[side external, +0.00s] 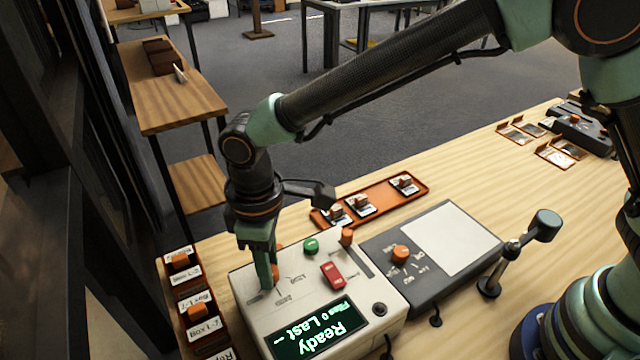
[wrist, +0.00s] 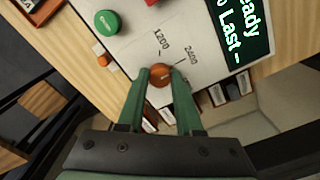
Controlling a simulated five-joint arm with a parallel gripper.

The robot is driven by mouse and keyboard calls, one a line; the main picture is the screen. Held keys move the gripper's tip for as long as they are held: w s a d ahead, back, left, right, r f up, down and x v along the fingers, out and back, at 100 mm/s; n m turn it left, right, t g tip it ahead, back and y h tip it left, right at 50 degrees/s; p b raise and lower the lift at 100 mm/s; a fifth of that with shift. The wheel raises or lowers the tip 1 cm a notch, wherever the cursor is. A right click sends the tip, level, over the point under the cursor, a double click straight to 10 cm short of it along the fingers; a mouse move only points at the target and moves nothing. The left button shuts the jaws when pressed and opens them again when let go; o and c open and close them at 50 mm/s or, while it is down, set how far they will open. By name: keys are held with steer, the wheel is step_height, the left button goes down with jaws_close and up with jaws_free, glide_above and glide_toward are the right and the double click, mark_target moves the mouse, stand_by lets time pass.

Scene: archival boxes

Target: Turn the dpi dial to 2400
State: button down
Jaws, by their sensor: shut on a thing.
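The dpi dial (wrist: 159,76) is a round orange knob on the white scanner panel (wrist: 130,50), with printed labels 1200 and 2400 beside it in the wrist view. My gripper (wrist: 159,80) is shut on the dial, one green finger on each side of it. In the side view my gripper (side external: 267,281) comes down from above onto the scanner (side external: 245,300) and hides most of the dial. I cannot tell which label the dial's mark points to. The scanner's screen (side external: 318,330) shows green text including "Ready" and "Last --".
A green button (side external: 311,245), a red switch (side external: 333,275) and an orange knob (side external: 347,236) are near on the same panel. A grey unit with an orange dial (side external: 400,253) stands to the right. Labelled boxes (side external: 196,312) stand left; an orange tray (side external: 385,199) lies behind.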

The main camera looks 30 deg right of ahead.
steer(key=shift+r, duration=0.15)
stand_by(0.3)
steer(key=c, duration=0.6)
jaws_free()
step_height(320, 180, up, 12)
steer(key=w+d+r+m+t+y, duration=0.1)
steer(key=d+r+m, duration=0.2)
steer(key=d, duration=0.7)
steer(key=d+r+m+t, duration=0.2)
steer(key=d+r+m, duration=0.1)
steer(key=d, duration=0.6)
steer(key=s+d+m+t, duration=0.1)
steer(key=s+d, duration=0.1)
steer(key=d, duration=0.2)
steer(key=s+d+f+m, duration=0.1)
steer(key=s+d+m, duration=0.1)
steer(key=d, duration=0.3)
steer(key=s+d+f+m+t+h, duration=0.1)
steer(key=s+d, duration=0.1)
steer(key=d, duration=0.3)
steer(key=shift+s+d+f+m+t, duration=0.2)
steer(key=shift+f+m+t, duration=0.1)
steer(key=shift+m, duration=0.1)
